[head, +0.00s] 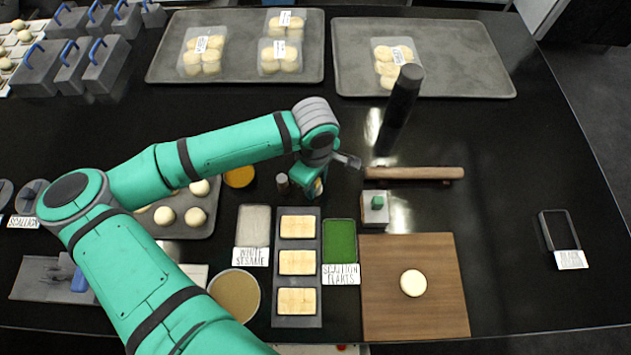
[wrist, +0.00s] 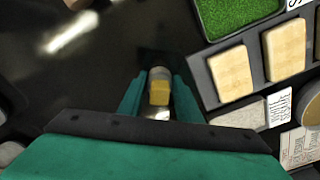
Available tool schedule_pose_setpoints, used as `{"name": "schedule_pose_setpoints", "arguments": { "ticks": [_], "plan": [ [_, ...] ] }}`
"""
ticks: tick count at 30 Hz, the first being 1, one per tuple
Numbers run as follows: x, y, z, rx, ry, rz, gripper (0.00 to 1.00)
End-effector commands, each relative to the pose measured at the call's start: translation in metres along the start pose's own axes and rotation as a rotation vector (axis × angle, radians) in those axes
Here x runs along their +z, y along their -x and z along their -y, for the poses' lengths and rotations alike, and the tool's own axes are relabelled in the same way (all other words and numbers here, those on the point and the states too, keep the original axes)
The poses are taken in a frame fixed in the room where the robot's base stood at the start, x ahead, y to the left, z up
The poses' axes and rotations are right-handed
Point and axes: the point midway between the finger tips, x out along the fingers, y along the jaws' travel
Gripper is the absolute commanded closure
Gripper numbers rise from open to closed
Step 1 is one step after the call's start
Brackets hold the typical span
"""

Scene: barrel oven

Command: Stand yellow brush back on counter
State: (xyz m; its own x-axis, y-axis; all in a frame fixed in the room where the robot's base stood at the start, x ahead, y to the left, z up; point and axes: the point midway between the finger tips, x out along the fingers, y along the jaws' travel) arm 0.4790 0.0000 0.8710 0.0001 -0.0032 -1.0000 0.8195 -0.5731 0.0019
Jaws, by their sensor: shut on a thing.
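My gripper (head: 310,186) is low over the black counter (head: 510,190), just behind the tray of pale slabs. It is shut on the yellow brush (head: 318,188), of which only a small yellow part shows in the head view. In the wrist view my gripper (wrist: 158,96) has its two green fingers on either side of the yellow brush (wrist: 159,92), with a pale round part around the yellow. The fingers hide much of the brush. I cannot tell whether it touches the counter or how upright it is.
A small dark cylinder (head: 283,183) and an orange bowl (head: 240,177) stand left of my gripper. The slab tray (head: 298,321) and green scallion tray (head: 339,226) lie in front. A rolling pin (head: 415,173) and tall black cylinder (head: 400,100) are right. Counter behind is clear.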

Motion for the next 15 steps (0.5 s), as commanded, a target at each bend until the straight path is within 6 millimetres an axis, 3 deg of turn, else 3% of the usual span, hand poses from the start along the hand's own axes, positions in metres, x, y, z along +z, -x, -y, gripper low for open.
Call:
{"name": "schedule_pose_setpoints", "arguments": {
  "ticks": [11,12,15],
  "plan": [
    [0.0,-0.0021,0.0,0.0,0.0,0.0,0.89],
    [0.0,-0.0021,0.0,0.0,0.0,0.0,0.67],
    [-0.0001,-0.0021,0.0001,0.0,0.0,0.0,0.47]
  ]
}}
